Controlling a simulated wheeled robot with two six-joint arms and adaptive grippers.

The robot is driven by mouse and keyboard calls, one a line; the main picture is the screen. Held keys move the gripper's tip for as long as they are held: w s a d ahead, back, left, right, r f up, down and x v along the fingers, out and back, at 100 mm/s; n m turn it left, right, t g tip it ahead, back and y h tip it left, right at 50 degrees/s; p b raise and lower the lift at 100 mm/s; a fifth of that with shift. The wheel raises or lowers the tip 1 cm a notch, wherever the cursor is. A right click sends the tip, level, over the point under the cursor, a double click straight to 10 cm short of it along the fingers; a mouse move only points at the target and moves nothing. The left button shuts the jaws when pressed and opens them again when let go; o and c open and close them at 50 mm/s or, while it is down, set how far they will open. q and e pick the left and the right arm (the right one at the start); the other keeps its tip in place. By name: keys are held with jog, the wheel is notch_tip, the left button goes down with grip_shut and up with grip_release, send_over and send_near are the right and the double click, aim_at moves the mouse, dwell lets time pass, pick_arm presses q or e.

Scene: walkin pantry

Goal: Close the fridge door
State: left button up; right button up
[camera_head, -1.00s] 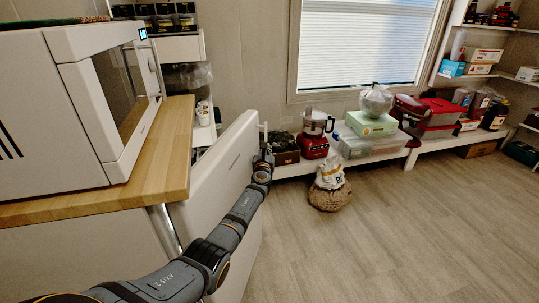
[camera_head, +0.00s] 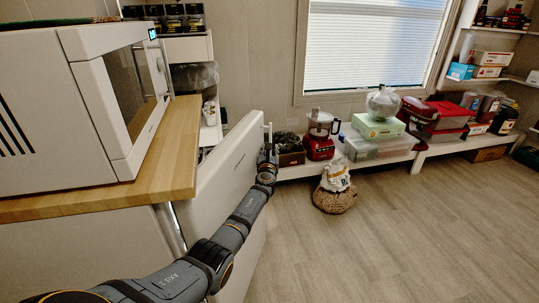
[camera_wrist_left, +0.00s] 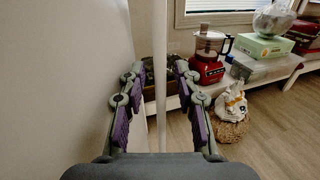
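The fridge door (camera_head: 226,180) is a white panel standing open below the wooden counter in the head view. Its inside and the fridge opening are mostly hidden. My left gripper (camera_head: 268,152) is at the door's far edge, small and partly hidden by its own wrist. In the left wrist view, the fingers of my left gripper (camera_wrist_left: 160,100) are spread on either side of a pale vertical bar (camera_wrist_left: 160,60), which looks like the door handle. A gap shows between bar and fingers. The door face (camera_wrist_left: 75,80) fills the left of that view. My right gripper is not in view.
A white microwave (camera_head: 70,105) stands on the wooden counter (camera_head: 150,180). A low white bench (camera_head: 300,170) along the back wall holds a red food processor (camera_head: 320,145) and boxes. A sack in a basket (camera_head: 335,190) is on the floor. The floor at right is clear.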

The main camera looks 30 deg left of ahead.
pick_arm(q)
jog(key=v, duration=1.2)
